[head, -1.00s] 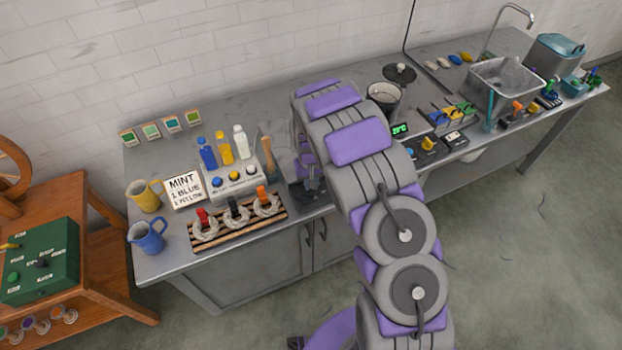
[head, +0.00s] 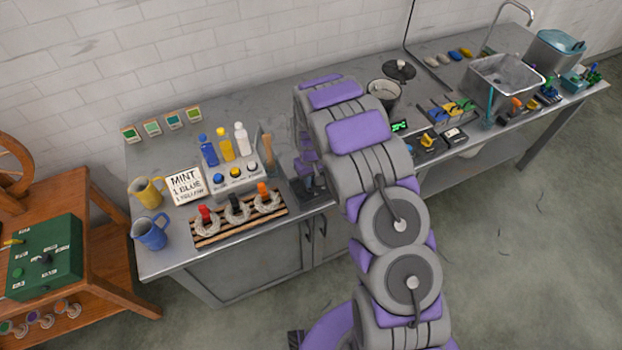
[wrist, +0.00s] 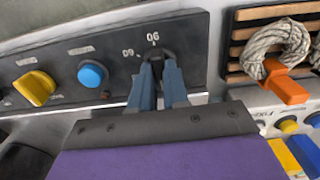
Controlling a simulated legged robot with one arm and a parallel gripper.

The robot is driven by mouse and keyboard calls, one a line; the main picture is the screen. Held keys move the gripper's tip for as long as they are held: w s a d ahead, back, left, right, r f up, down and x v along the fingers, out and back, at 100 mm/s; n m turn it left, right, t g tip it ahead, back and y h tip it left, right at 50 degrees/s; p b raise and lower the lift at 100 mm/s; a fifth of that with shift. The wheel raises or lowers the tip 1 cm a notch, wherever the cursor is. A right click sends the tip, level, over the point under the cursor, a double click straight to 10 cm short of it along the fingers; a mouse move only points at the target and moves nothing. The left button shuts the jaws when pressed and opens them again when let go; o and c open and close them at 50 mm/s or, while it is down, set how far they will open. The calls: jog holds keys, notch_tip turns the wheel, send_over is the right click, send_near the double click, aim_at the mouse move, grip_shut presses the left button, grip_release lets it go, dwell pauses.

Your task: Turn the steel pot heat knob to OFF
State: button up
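The steel pot (head: 384,92) stands at the back of the bench, right of my arm in the head view. A dark control panel (wrist: 115,57) fills the upper left of the wrist view. It carries a yellow knob (wrist: 35,88), a blue button (wrist: 92,74) and a black knob (wrist: 157,54) with numbers beside it. My gripper (wrist: 159,66) has its two blue-grey fingers on either side of the black knob and looks closed on it. The fingers partly cover the knob, and I cannot read an OFF mark. In the head view my arm hides much of the panel.
A striped rack (head: 215,230) with wool skeins is close to the gripper, left of it in the head view. Dye bottles (head: 226,144) stand behind the rack. A sink (head: 505,80) is at the far right. The floor in front is clear.

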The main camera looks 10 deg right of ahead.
jog(key=o, duration=0.5)
jog(key=shift+c, duration=0.2)
notch_tip(320, 180, up, 17)
jog(key=p, duration=0.1)
jog(key=shift+w+r+p, duration=0.15)
jog(key=shift+r+p, duration=0.05)
jog(key=shift+p, duration=0.1)
jog(key=shift+a, duration=0.1)
jog(key=s+d+r+m+b, duration=0.1)
jog(key=s+d+r, duration=0.1)
jog(key=s+r, duration=0.6)
jog(key=s+d+r+m+b, duration=0.1)
jog(key=s+r, duration=0.2)
jog(key=s, duration=0.8)
jog(key=s+r+m+g, duration=0.1)
jog(key=s, duration=2.1)
jog(key=shift+s+d+g+b, duration=0.25)
jog(key=shift+g+b, duration=0.15)
jog(key=shift+b, duration=0.05)
